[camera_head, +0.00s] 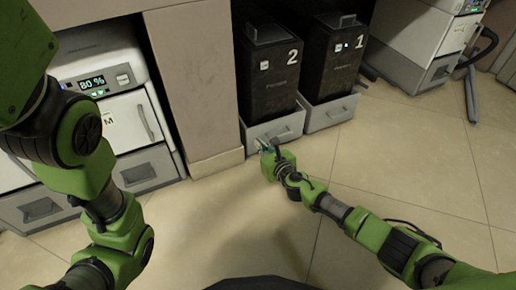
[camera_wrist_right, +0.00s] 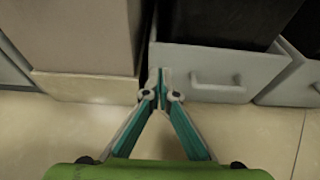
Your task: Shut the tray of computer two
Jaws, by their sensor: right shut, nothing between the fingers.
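Computer two (camera_head: 268,78) is a black case marked 2, standing upright in a grey tray (camera_head: 289,128) with a handle on its front. In the right wrist view the tray front (camera_wrist_right: 185,62) and its bar handle (camera_wrist_right: 218,86) show at upper right. My right gripper (camera_head: 264,146) is shut and empty, low at the tray's left front. In the wrist view its fingertips (camera_wrist_right: 160,76) overlap the tray's left front edge; contact cannot be told. My left arm shows, but its gripper is out of view.
Computer one (camera_head: 331,60) stands to the right in its own grey tray (camera_head: 333,112). A beige pillar (camera_head: 199,85) stands directly left of tray two. A white machine (camera_head: 132,118) with a drawer is farther left. Open tiled floor (camera_head: 420,150) lies in front and right.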

